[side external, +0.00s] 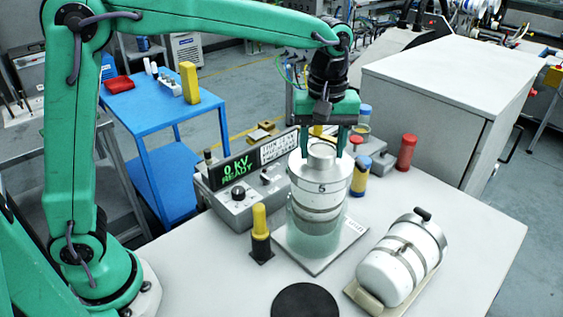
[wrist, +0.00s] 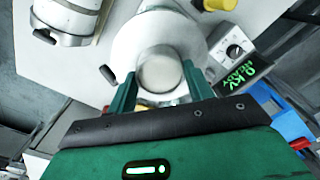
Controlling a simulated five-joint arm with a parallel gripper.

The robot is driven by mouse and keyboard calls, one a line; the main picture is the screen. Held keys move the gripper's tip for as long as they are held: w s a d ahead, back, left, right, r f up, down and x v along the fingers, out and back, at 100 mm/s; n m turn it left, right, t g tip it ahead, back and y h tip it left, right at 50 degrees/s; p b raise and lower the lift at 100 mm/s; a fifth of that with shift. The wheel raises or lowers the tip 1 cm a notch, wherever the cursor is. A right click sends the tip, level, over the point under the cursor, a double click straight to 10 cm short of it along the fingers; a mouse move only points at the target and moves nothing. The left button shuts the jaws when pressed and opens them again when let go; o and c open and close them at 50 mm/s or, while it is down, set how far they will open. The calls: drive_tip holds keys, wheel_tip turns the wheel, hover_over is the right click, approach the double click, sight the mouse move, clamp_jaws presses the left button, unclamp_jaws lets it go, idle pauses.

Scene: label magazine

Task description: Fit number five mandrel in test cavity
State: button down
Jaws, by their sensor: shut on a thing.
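The number five mandrel (side external: 321,175) is a white banded cylinder marked 5, upright, with a round top knob. My gripper (side external: 323,147) is shut on that knob from above. In the wrist view my gripper (wrist: 158,82) has a finger on each side of the knob (wrist: 159,68). The test cavity (side external: 318,243) is a clear greenish cup on a square pale plate (side external: 347,240). The mandrel's lower part shows inside the cup, with greenish space below it. Whether it touches the cup wall I cannot tell.
A second white mandrel (side external: 400,262) lies on a cradle at the right. A yellow-topped post (side external: 260,225) stands close left of the cavity. A control box (side external: 238,195) reading 0 kV READY is behind. Red and yellow-blue cylinders stand behind right. A black disc (side external: 305,300) lies in front.

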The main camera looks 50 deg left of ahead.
sight(320, 168)
drive_tip(key=shift+f, duration=2.7)
idle(0.9)
drive_tip(key=c, duration=0.5)
unclamp_jaws()
drive_tip(key=shift+f, duration=0.15)
drive_tip(key=shift+r, duration=4.05)
